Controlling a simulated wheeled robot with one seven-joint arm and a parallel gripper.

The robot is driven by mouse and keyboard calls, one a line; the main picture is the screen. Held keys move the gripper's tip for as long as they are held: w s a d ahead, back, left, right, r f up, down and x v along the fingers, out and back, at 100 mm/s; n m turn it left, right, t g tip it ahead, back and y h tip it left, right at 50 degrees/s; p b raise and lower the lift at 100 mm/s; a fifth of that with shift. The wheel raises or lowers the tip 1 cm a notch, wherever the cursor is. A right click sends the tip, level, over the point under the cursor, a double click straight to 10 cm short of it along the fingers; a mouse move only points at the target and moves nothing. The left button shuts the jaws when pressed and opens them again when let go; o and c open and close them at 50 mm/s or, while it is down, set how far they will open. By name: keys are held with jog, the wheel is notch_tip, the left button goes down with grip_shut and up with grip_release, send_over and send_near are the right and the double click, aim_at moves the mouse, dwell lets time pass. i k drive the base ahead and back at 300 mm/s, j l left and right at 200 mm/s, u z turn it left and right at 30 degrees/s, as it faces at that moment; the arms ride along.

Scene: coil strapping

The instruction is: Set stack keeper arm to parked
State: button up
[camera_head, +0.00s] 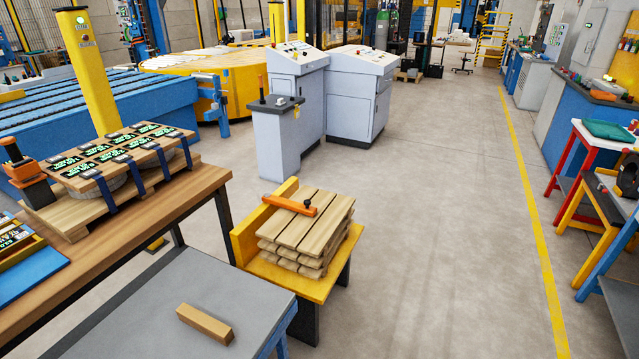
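The stack keeper arm appears to be the orange bar (285,204) with a small black knob near its right end. It lies roughly level across the top of a stack of wooden pallets (312,227), its left end near the yellow upright panel (243,240). I cannot tell whether it touches the top boards. The stack stands on a yellow low table (336,268) with dark legs. My gripper is not in view.
A grey table (165,290) with a wooden block (205,324) is at the front. A wooden bench (190,195) with strapped coils on a board is at left. A grey console (277,138) stands behind the stack. Open floor (440,220) lies to the right.

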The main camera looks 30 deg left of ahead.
aim_at(306, 209)
jog(key=i, duration=0.8)
jog(key=i+u, duration=0.1)
jog(key=i, duration=0.75)
jog(key=i+u, duration=0.4)
jog(key=i+l+u, duration=0.15)
jog(key=u, duration=0.3)
jog(key=i+l+u, duration=0.25)
jog(key=u, duration=0.15)
jog(key=i+u, duration=0.5)
jog(key=u, duration=0.2)
jog(key=i+l+u, duration=0.1)
jog(key=u, duration=0.25)
jog(key=i+l, duration=0.05)
jog(key=i, duration=0.05)
